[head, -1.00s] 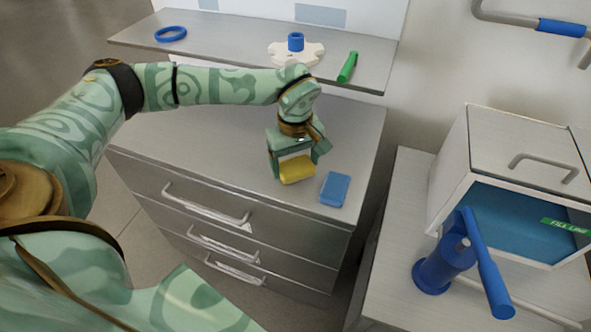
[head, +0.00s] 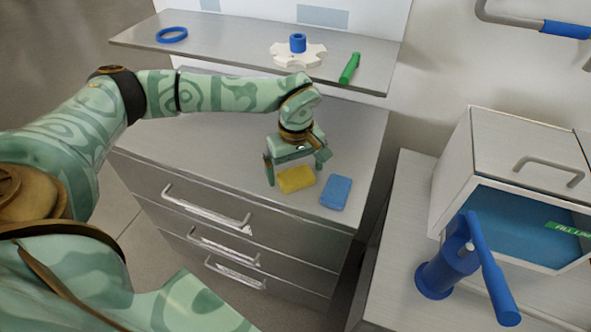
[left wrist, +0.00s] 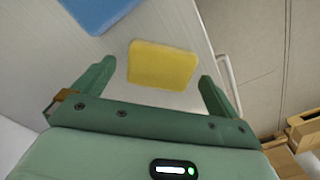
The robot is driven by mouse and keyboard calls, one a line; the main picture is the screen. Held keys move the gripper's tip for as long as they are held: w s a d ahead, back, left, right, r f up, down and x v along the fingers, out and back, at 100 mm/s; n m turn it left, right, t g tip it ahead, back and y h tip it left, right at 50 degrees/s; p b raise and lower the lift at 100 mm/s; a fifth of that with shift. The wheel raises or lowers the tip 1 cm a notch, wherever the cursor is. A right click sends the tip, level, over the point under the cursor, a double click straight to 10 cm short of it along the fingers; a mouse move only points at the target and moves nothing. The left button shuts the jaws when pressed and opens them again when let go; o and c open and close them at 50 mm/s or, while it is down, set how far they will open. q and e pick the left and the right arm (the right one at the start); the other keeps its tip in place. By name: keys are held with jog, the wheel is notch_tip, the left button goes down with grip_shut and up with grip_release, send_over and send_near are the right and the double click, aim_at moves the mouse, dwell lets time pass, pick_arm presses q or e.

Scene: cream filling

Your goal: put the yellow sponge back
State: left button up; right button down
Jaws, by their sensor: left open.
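The yellow sponge (head: 296,179) lies flat on the metal counter top of the drawer unit, just left of the blue sponge (head: 336,192). My left gripper (head: 297,172) is open above and just behind the yellow sponge. In the left wrist view the yellow sponge (left wrist: 161,65) lies beyond and between the two spread fingers (left wrist: 158,82), with a gap on each side. The blue sponge (left wrist: 98,12) shows at the top of that view. My right gripper is not in view.
A metal shelf (head: 230,48) behind holds a blue ring (head: 172,35), a white notched piece with a blue hub (head: 298,50) and a green tool (head: 350,68). To the right stand a white-and-blue bin (head: 520,195) and a blue pump-like device (head: 450,262). The counter left of my gripper is clear.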

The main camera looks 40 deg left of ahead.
aim_at(295, 175)
pick_arm(q)
notch_tip(295, 175, up, 11)
jog(key=p, duration=0.2)
jog(key=shift+p, duration=0.4)
